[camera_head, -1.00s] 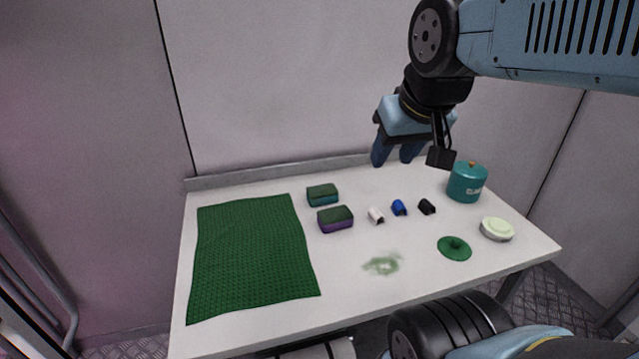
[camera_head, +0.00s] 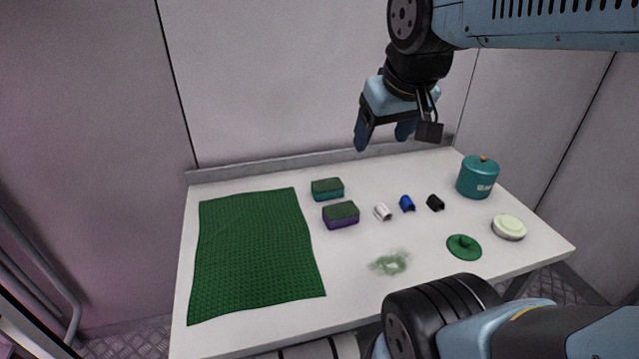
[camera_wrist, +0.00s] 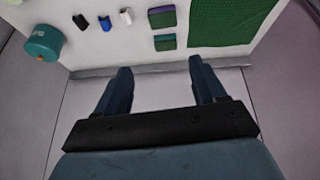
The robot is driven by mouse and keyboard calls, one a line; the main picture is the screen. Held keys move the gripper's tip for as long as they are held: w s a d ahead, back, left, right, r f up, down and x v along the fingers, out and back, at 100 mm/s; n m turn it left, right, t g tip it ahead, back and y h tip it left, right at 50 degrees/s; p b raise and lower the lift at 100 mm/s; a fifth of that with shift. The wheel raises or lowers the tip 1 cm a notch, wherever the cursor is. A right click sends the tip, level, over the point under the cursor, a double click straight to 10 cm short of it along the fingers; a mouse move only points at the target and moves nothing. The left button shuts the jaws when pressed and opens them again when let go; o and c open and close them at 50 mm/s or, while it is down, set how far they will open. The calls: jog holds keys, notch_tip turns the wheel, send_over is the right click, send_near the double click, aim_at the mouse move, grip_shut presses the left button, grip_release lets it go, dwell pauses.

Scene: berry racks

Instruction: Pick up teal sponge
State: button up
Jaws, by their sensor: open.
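The teal sponge (camera_head: 328,190) has a dark green top and lies on the white table, just right of the green mat. It also shows in the wrist view (camera_wrist: 165,42), above the gap between my fingers. My gripper (camera_head: 382,142) is open and empty, raised over the back edge of the table, to the right of the sponge and apart from it. In the wrist view my two fingers (camera_wrist: 158,78) are spread wide with nothing between them. A purple sponge (camera_head: 341,215) with a dark green top lies in front of the teal one.
The green mat (camera_head: 255,250) covers the table's left side. White (camera_head: 383,212), blue (camera_head: 407,204) and black (camera_head: 436,203) small pieces lie right of the sponges. A teal pot (camera_head: 477,178), green lid (camera_head: 464,247) and pale round dish (camera_head: 509,228) are at right. A green stain (camera_head: 391,262) marks the front.

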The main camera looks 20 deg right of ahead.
jog(key=o, duration=0.4)
jog(key=w+f+n+g+h, duration=0.1)
jog(key=w+n, duration=0.3)
jog(key=w, duration=0.3)
jog(key=shift+f+g+h, duration=0.2)
jog(key=shift+g+h, duration=0.1)
jog(key=n+g+h, duration=0.3)
jog(key=n+g, duration=0.1)
jog(key=n, duration=1)
send_over(327, 184)
jog(key=a, duration=0.5)
notch_tip(327, 184, down, 18)
jog(key=shift+t, duration=0.3)
jog(key=x, duration=1.3)
jog(key=shift+s+f, duration=0.15)
jog(key=shift+f, duration=0.1)
jog(key=shift+f, duration=0.2)
jog(key=shift+c, duration=0.4)
